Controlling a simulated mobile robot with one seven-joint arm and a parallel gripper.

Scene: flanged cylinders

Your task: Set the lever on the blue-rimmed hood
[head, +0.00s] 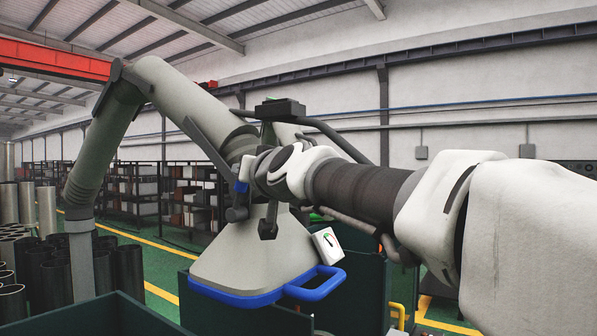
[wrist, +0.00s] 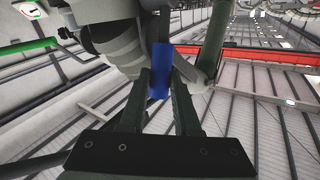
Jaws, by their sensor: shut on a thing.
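The blue-rimmed hood (head: 255,255) is a pale grey flared hood hanging from a jointed duct arm (head: 185,95). Its blue rim runs along the bottom, with a blue loop handle (head: 318,284) and a white dial (head: 328,245) at the right. The lever's blue grip (head: 241,186) shows small at the hood's neck, partly hidden behind my arm. In the wrist view, my gripper (wrist: 160,95) has its two dark fingers closed on either side of the blue lever (wrist: 160,72). The exact contact is hard to see in the head view.
My arm crosses the right half of the head view. Dark green bin walls (head: 85,318) stand below the hood. Dark cylinders (head: 60,275) stand at the left, and shelving (head: 140,190) lies behind. A green bar (wrist: 28,47) shows in the wrist view.

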